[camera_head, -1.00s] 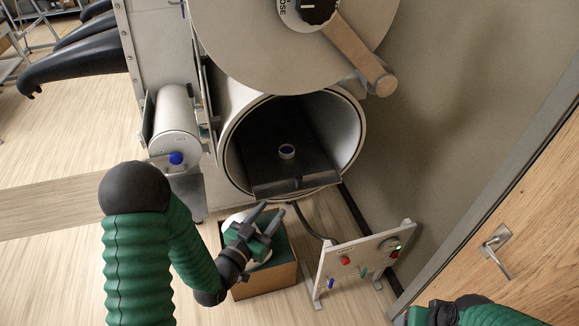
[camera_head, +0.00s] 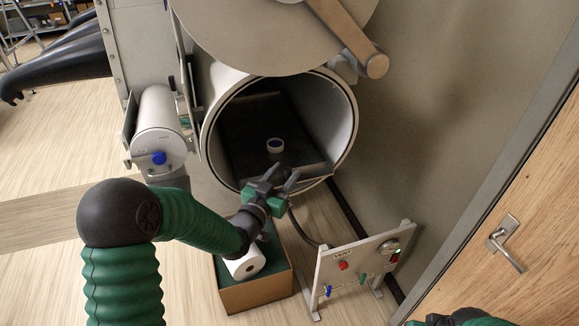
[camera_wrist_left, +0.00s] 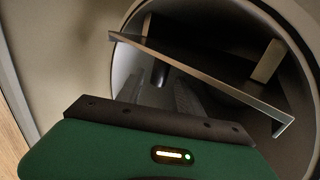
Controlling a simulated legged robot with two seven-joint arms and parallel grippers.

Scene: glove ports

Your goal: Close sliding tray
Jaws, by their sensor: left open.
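The sliding tray (camera_head: 300,155) is a dark flat shelf inside the open round chamber (camera_head: 352,125). My left gripper (camera_head: 285,175) is open at the tray's front edge, low in the chamber mouth, and hides part of that edge. I cannot tell whether it touches. In the left wrist view the tray (camera_wrist_left: 200,62) shows its pale front edge slanting across the chamber mouth, beyond my gripper's green body. My right gripper (camera_head: 440,319) shows only partly at the bottom edge.
A large round door (camera_head: 270,40) with a handle (camera_head: 345,40) stands open above the chamber. A smaller cylinder with a blue knob (camera_head: 158,158) is at the left. Below are a cardboard box (camera_head: 255,295) and a control panel (camera_head: 355,265). A wooden door is at the right.

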